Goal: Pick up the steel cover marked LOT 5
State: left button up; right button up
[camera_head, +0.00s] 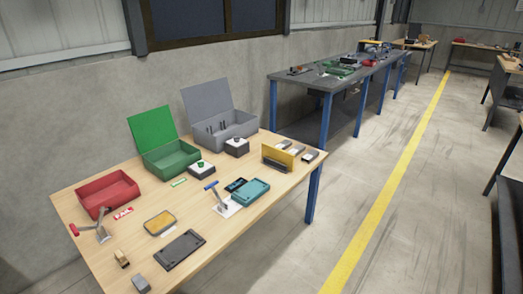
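No marking LOT 5 can be read at this size, so I cannot tell which piece is the named steel cover. Several small dark grey pieces with pale tops stand by a yellow upright plate (277,157) at the right end of the wooden table (218,238); one grey piece (310,156) is nearest the right edge. Neither gripper is in view.
A red open box (107,192), a green open box (170,159) and a grey open box (226,130) line the back. A hammer-like tool (88,230), a yellow-filled tray (160,222) and a teal case (249,191) lie ahead of them. The floor (325,225) right of the table is clear.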

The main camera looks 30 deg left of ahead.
aim_at(312, 155)
jog(key=i+l+u, duration=0.1)
jog(key=i+u, duration=0.35)
jog(key=i+l+u, duration=0.2)
jog(key=u, duration=0.25)
jog(key=i+l+u, duration=0.1)
jog(key=i+l, duration=0.35)
jog(key=i+l+u, duration=0.1)
jog(key=i+l, duration=0.4)
jog(key=l, duration=0.2)
